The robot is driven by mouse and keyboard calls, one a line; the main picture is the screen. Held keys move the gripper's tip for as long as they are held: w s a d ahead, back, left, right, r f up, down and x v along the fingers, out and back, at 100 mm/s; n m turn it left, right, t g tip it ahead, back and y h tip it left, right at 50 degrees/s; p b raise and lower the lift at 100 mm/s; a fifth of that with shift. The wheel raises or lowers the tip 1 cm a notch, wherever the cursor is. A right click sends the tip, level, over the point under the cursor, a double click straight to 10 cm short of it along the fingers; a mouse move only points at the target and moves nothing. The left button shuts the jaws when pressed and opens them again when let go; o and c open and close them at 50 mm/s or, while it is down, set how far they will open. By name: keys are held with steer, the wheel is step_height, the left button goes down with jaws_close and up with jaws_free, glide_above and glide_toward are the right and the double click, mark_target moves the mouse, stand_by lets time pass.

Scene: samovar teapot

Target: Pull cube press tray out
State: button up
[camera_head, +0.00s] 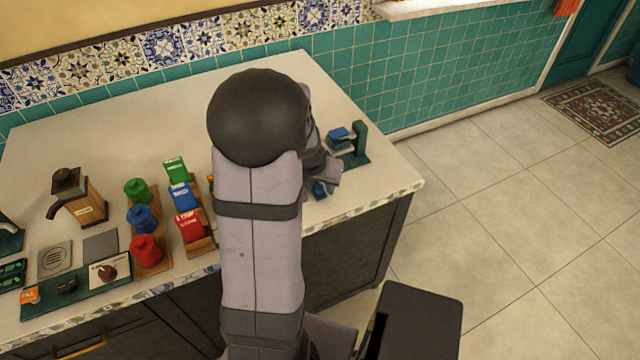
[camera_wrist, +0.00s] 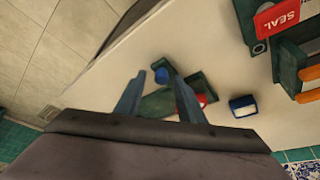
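A dark green press-like stand (camera_head: 361,142) with a blue part stands near the right end of the counter in the head view. In the wrist view, a dark green device (camera_wrist: 158,104) with a blue knob (camera_wrist: 161,75) and a red part (camera_wrist: 202,100) lies beyond and between my fingers; it appears to be the cube press. I cannot clearly tell its tray from its base. My gripper (camera_wrist: 159,80) is open, its two fingers apart with nothing visibly held. In the head view my arm hides most of the gripper and nearby counter.
A small blue-and-white box (camera_wrist: 243,106) sits right of the device in the wrist view. A red SEAL part (camera_wrist: 280,18) is at top right.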

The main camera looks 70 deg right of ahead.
steer(key=v, duration=0.7)
steer(key=shift+r, duration=0.2)
steer(key=shift+a, duration=0.1)
stand_by(0.5)
steer(key=a+f+n+y, duration=0.4)
steer(key=a+f, duration=0.1)
steer(key=a, duration=0.7)
steer(key=w+a+r+n+p, duration=0.2)
steer(key=w+a+n, duration=0.2)
steer(key=a, duration=0.5)
steer(key=w+a+r+n+p, duration=0.1)
steer(key=w+a+n, duration=0.4)
steer(key=a, duration=0.4)
steer(key=w+a+r+n+p, duration=0.2)
steer(key=w+a+n, duration=0.2)
steer(key=a, duration=0.6)
steer(key=shift+w+r+n+y+p, duration=0.3)
steer(key=shift+r+n+p, duration=0.1)
steer(key=shift+n, duration=0.1)
steer(key=shift+a, duration=0.15)
